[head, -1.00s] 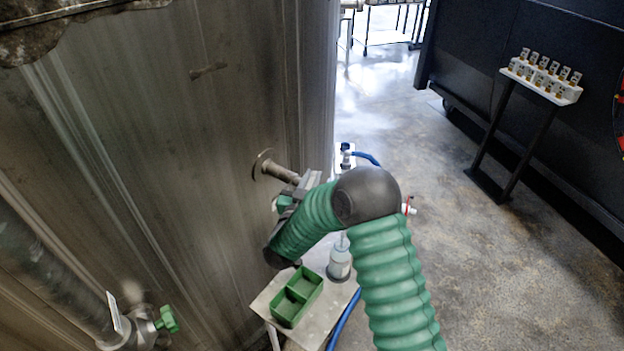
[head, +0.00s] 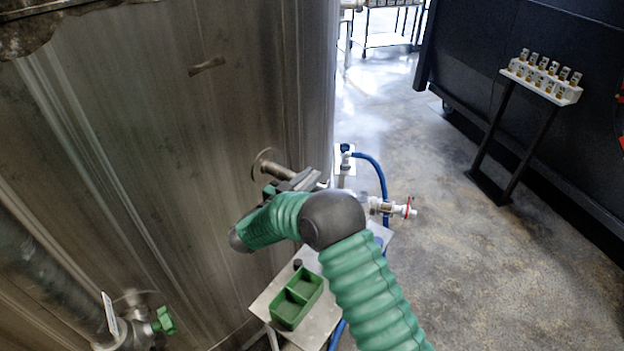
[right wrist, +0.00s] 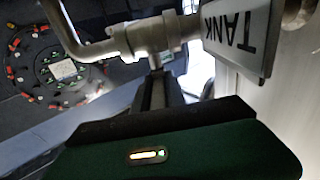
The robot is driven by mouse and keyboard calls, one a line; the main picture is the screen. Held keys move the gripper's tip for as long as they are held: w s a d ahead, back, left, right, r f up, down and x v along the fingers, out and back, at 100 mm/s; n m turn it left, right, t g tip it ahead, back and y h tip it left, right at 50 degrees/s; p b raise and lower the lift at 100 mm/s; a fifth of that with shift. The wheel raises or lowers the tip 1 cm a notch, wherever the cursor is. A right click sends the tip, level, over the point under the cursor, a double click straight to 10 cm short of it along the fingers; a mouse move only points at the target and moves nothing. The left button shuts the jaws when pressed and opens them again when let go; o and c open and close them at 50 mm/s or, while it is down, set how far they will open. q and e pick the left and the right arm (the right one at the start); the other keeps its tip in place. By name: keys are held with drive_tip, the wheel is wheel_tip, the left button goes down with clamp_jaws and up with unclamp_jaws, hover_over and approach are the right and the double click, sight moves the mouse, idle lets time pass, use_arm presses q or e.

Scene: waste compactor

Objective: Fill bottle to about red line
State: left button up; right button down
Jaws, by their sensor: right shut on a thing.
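My right gripper (head: 308,181) is at the pipe (head: 275,168) that comes out of the tank wall. It is shut on what looks like the handle of the valve there; the held part is mostly hidden by the gripper. In the right wrist view the valve body (right wrist: 150,36) sits just beyond the gripper fingers (right wrist: 157,88), beside a white TANK sign (right wrist: 238,36). The bottle and its red line do not show; my right arm covers the place where the bottle stood. My left gripper is not in view.
A small metal table (head: 268,296) holds a green two-part tray (head: 294,298). A white fitting with a red-handled valve (head: 398,208) and a blue hose (head: 380,172) are to the right. A sample rack (head: 541,80) stands far right. The floor between is clear.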

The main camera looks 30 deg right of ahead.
drive_tip(key=c, duration=1.6)
unclamp_jaws()
drive_tip(key=shift+o, duration=1.2)
drive_tip(key=shift+w+a, duration=0.1)
drive_tip(key=shift+w, duration=0.05)
drive_tip(key=b+v, duration=0.3)
drive_tip(key=v, duration=1.4)
drive_tip(key=shift+w, duration=0.1)
